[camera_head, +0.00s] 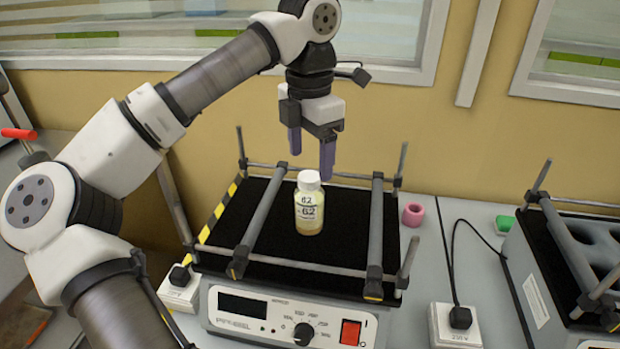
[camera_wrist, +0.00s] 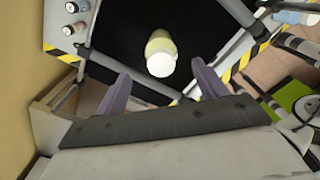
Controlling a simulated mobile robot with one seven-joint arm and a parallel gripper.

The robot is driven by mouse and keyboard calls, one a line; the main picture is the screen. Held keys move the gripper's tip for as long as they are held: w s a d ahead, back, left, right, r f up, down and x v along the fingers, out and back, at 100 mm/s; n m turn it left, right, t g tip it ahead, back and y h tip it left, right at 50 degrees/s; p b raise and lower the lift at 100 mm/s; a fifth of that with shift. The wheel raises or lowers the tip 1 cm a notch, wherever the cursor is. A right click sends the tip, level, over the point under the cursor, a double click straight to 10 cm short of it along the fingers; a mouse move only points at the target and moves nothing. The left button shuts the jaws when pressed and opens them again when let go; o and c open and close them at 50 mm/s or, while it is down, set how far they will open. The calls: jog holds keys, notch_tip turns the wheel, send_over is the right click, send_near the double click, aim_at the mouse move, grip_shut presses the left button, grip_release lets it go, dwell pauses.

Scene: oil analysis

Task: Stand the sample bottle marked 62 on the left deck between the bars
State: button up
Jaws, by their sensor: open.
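The sample bottle (camera_head: 309,205) has a white cap, pale yellow contents and a label reading 62. It stands upright on the black left deck (camera_head: 340,240), between the two grey bars, the left bar (camera_head: 262,222) and the right bar (camera_head: 376,230). It touches neither bar. My gripper (camera_head: 311,160) is open and empty, above and behind the bottle, with its purple fingers apart. In the wrist view the bottle (camera_wrist: 161,52) shows beyond the fingertips (camera_wrist: 160,82), clear of them.
A second shaker (camera_head: 565,250) stands at the right. Upright posts stand at the deck's corners. A power socket with a black cable (camera_head: 456,322) is at front right.

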jog(key=shift+r, duration=1.9)
